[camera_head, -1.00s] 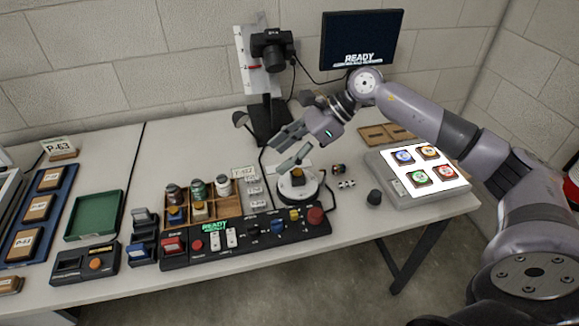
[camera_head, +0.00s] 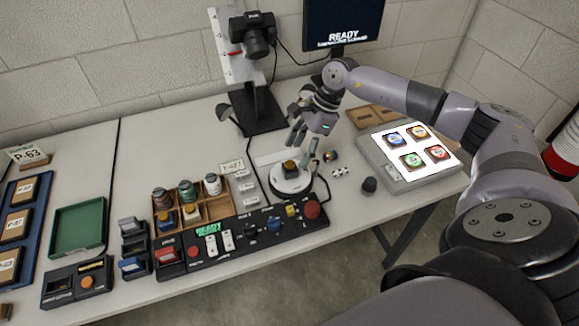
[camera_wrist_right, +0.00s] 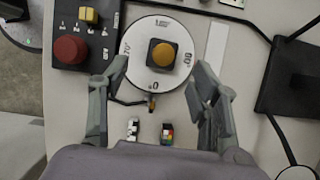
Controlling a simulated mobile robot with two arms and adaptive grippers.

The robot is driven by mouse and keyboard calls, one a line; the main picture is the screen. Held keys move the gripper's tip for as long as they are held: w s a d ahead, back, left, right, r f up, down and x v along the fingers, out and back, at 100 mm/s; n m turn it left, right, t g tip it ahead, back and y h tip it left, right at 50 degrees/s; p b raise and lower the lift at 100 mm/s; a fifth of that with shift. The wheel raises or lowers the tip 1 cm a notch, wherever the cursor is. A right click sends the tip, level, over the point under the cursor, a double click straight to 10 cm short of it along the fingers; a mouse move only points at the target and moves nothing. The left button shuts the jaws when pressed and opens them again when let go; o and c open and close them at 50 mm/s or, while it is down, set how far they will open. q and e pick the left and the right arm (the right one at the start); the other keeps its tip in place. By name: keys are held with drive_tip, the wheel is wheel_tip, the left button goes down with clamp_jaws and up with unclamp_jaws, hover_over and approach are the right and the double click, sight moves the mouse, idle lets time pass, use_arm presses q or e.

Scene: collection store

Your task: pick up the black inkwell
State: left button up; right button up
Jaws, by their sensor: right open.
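The black inkwell (camera_head: 290,168), a small dark square block with a round yellow-orange top, stands on a white round turntable (camera_head: 292,187) with markings. In the right wrist view the inkwell (camera_wrist_right: 153,66) is near the top centre, on the turntable's disc (camera_wrist_right: 134,58). My right gripper (camera_head: 304,143) is open and empty, above and just behind the inkwell. In the wrist view its two fingers (camera_wrist_right: 159,72) are spread wide to either side of the disc's near part, with the inkwell ahead between them, apart from both. My left gripper is not in view.
A control panel (camera_head: 235,245) with buttons lies in front of the turntable. A wooden rack (camera_head: 190,225) of small jars stands left. A camera stand (camera_head: 262,108) rises behind. A lit pad (camera_head: 395,181), a dark rounded object (camera_head: 369,185) and small colored pieces lie right.

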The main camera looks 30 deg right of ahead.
sight(293, 162)
drive_tip(key=shift+a+f, duration=0.15)
drive_tip(key=shift+f, duration=0.3)
drive_tip(key=p+x, duration=0.2)
drive_tip(key=x, duration=0.2)
drive_tip(key=shift+w+a+f, duration=0.1)
drive_tip(key=shift+w+f, duration=0.1)
drive_tip(key=shift+w, duration=0.05)
drive_tip(key=shift+f, duration=0.25)
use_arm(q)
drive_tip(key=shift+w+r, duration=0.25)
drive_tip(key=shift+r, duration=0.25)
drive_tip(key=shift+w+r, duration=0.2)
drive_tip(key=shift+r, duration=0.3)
use_arm(e)
drive_tip(key=shift+c, duration=0.4)
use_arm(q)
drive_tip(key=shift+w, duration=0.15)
use_arm(e)
drive_tip(key=c, duration=1.2)
